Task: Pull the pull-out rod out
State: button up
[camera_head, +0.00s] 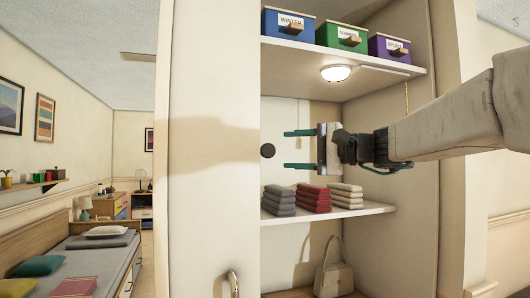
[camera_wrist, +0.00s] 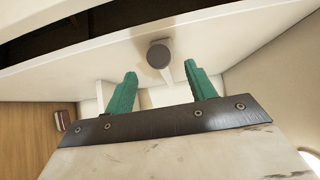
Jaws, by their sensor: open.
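The dark round end of the pull-out rod (camera_head: 268,150) shows in the head view at the left of the closet's middle opening. In the wrist view the dark rounded knob (camera_wrist: 158,54) sits near the top centre, in front of a pale surface. My gripper (camera_head: 287,149) is open, with two green fingers pointing left toward the knob. In the head view the knob lies just beyond the fingertips, at a height between them. In the wrist view it appears between the two fingertips (camera_wrist: 160,70). The fingers do not appear to touch it. Most of the rod's length is hidden.
Above, a shelf (camera_head: 370,62) holds blue, green and purple boxes, with a round lamp (camera_head: 336,73) beneath. Below, a shelf (camera_head: 345,211) carries folded cloth stacks (camera_head: 313,198) under my gripper. A handbag (camera_head: 334,278) stands lower. A bed (camera_head: 95,262) is far left.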

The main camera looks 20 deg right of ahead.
aim_at(272, 151)
jog(key=x, duration=0.7)
jog(key=shift+f, duration=0.1)
jog(key=shift+s, duration=0.1)
grip_shut()
